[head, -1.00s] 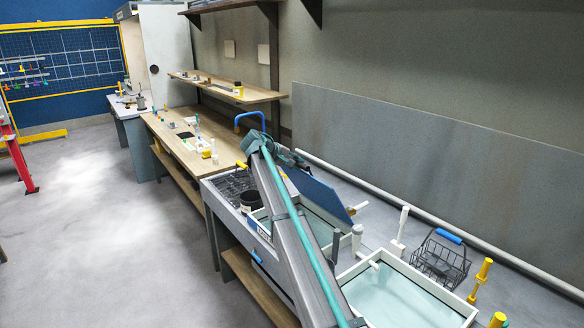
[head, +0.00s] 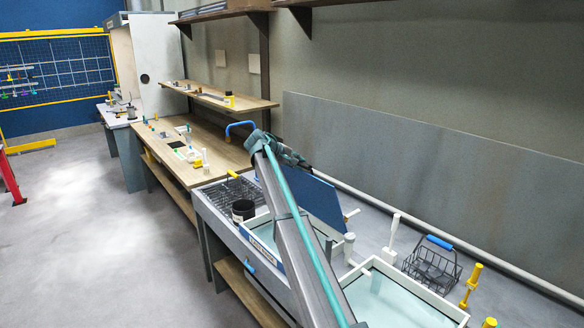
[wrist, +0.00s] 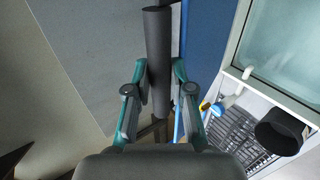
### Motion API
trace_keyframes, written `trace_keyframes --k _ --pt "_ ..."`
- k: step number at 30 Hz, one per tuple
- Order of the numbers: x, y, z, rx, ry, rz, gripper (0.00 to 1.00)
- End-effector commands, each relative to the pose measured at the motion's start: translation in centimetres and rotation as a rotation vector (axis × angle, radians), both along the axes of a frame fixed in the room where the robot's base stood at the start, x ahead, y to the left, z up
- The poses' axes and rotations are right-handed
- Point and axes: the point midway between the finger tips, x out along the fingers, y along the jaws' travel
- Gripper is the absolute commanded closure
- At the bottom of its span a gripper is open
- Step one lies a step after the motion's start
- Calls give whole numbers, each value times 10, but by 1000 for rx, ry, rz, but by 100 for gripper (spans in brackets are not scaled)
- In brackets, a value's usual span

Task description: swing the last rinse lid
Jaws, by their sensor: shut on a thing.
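The blue lid (head: 318,208) stands raised and steeply tilted at the back of the far rinse tank (head: 264,236), which holds pale water. In the wrist view the lid (wrist: 203,50) is a blue strip beside the tank's white rim (wrist: 240,35). A dark round handle bar (wrist: 157,25) runs next to the lid. My gripper (head: 290,157) is at the lid's upper edge. In the wrist view my gripper (wrist: 160,80) has its teal fingers on both sides of the bar, shut on it. My arm hides part of the tank.
A near water tank (head: 385,300), a wire basket (head: 432,262) with a blue handle, and yellow fittings (head: 471,285) stand at right. A black cup (head: 243,211) stands by a drain rack (head: 215,196). The wall panel (head: 420,170) rises behind the lid.

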Motion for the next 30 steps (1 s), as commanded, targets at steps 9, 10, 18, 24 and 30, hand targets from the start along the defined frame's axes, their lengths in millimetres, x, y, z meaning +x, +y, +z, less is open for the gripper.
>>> trace_keyframes --k 9,10,18,24,30 --pt "12 -21 4 0 6 -7 100" --pt "12 -21 4 0 6 -7 100" --pt "11 -21 3 0 9 -9 61" --pt "11 -20 4 0 8 -7 49" --pt "11 -18 5 0 5 -4 49"
